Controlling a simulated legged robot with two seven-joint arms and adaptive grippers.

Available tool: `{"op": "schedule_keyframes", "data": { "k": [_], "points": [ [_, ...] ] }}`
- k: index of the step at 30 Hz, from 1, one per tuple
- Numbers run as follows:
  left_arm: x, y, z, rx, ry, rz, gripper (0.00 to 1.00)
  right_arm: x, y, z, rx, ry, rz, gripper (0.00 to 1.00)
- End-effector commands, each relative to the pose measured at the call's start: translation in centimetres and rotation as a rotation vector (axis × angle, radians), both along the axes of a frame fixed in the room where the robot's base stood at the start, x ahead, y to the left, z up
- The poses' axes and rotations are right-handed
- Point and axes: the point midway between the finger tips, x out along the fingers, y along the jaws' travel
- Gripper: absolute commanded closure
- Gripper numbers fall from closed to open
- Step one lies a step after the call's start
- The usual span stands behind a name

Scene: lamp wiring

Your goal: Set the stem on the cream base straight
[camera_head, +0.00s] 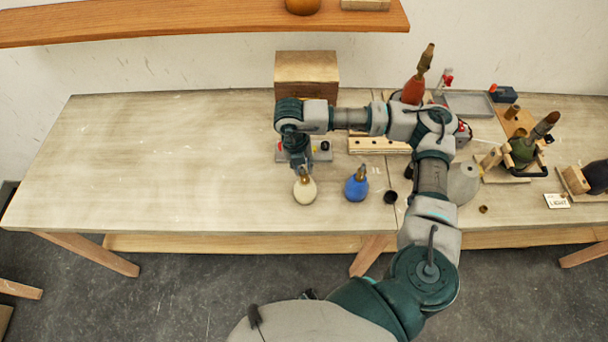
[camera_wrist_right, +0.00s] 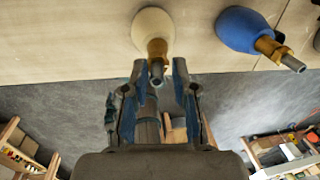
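The cream base (camera_head: 305,191) is a rounded bulb shape standing near the front edge of the table; it also shows at the top of the right wrist view (camera_wrist_right: 152,27). Its brass stem (camera_wrist_right: 157,50) rises from the base and leans slightly right in the wrist view; in the head view its upper end is partly hidden by my gripper. My right gripper (camera_head: 303,169) is above the cream base, pointing down. Its two fingers (camera_wrist_right: 159,68) are apart, one on each side of the stem end, with a gap visible on both sides. My left gripper is not in view.
A blue base (camera_head: 356,189) with a brass stem stands just right of the cream one. A small black cup (camera_head: 390,197) is further right. A wooden block with holes (camera_head: 378,145) and a grey tray (camera_head: 322,151) lie behind. The table's left half is clear.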

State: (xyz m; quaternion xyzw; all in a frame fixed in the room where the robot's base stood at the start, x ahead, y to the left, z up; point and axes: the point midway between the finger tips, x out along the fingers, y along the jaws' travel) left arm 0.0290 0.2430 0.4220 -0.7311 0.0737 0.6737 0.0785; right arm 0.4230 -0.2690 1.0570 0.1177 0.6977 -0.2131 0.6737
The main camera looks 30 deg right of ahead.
Motion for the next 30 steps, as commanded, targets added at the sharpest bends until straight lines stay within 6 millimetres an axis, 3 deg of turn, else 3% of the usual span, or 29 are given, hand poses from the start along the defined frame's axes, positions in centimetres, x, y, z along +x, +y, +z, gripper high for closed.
{"op": "schedule_keyframes", "data": {
  "k": [30],
  "points": [
    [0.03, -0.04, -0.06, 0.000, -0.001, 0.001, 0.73, -0.34, -0.64, 0.08, 0.000, 0.001, 0.000, 0.73]
  ]
}}
